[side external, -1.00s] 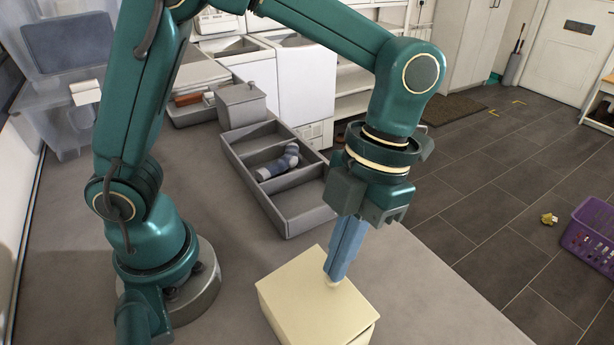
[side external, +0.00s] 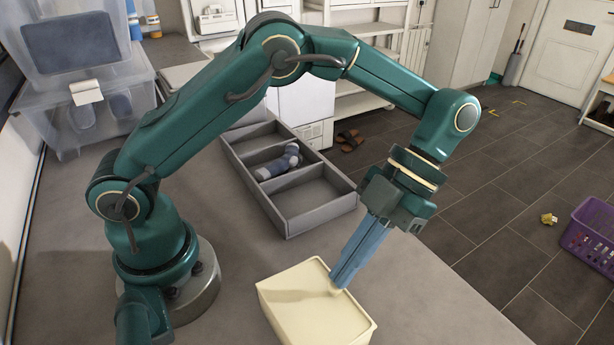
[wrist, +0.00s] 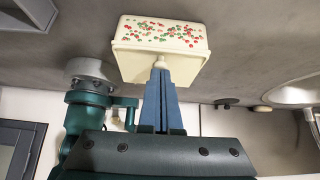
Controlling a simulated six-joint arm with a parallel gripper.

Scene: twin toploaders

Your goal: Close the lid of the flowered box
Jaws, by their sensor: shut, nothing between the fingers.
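The cream flowered box (side external: 290,313) stands on the table in the lower middle of the side view. In the wrist view, red and green flowers cover one side of the box (wrist: 165,33). Its cream lid (wrist: 135,62) lies across the top in that view; I cannot tell whether it is fully seated. My gripper (side external: 337,287) is shut and empty, tilted, with its fingertips at the top of the box near the right-hand edge. It also shows in the wrist view (wrist: 161,64), with the tips at the lid, apparently touching.
A clear plastic bin (side external: 75,115) stands at the back left. A purple basket (side external: 594,235) is on the floor at right.

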